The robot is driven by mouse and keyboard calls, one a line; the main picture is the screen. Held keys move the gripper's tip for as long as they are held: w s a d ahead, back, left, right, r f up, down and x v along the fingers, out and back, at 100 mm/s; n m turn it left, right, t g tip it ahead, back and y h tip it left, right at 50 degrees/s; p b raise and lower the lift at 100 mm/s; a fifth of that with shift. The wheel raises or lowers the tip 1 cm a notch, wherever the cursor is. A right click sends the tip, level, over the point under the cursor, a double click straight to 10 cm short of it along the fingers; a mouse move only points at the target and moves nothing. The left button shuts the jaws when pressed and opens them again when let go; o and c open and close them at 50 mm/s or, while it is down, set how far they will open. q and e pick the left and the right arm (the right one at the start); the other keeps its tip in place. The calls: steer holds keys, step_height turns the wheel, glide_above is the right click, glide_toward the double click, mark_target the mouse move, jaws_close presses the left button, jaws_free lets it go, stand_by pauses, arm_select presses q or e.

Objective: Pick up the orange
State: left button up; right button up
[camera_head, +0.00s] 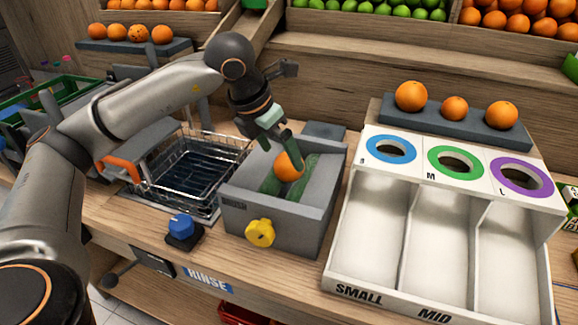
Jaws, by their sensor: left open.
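An orange (289,167) sits in the grey box (273,222), on a green surface inside it. My left arm comes in from the left, and its left gripper (284,151) points down into the box right at the orange. The jaws are open around or just above the orange; the near finger covers part of the fruit, so I cannot tell whether they touch it. My right gripper is out of view.
A wire basket (215,141) stands left of the box, with a blue knob (181,226) in front. A yellow knob (260,233) is on the box's front. The white sorter (377,190) stands right, with three oranges on a dark rack (478,111) behind it.

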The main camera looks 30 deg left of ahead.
mark_target(286, 157)
arm_select(q)
steer(key=x, duration=0.4)
steer(key=shift+f, duration=0.25)
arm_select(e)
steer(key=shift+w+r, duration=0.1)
arm_select(q)
steer(key=shift+c, duration=0.2)
steer(key=shift+r, duration=0.1)
steer(key=c, duration=1.4)
steer(key=shift+d+r, duration=0.1)
steer(key=shift+r, duration=0.6)
steer(key=shift+c, duration=0.2)
steer(key=s+d+r, duration=0.7)
steer(key=s+r, duration=0.5)
steer(key=w+d+p, duration=0.4)
steer(key=w, duration=0.7)
steer(key=w+d+r+p, duration=0.1)
steer(key=w+d+p, duration=0.4)
steer(key=w, duration=0.7)
steer(key=shift+d+r, duration=0.25)
steer(key=shift+r, duration=0.05)
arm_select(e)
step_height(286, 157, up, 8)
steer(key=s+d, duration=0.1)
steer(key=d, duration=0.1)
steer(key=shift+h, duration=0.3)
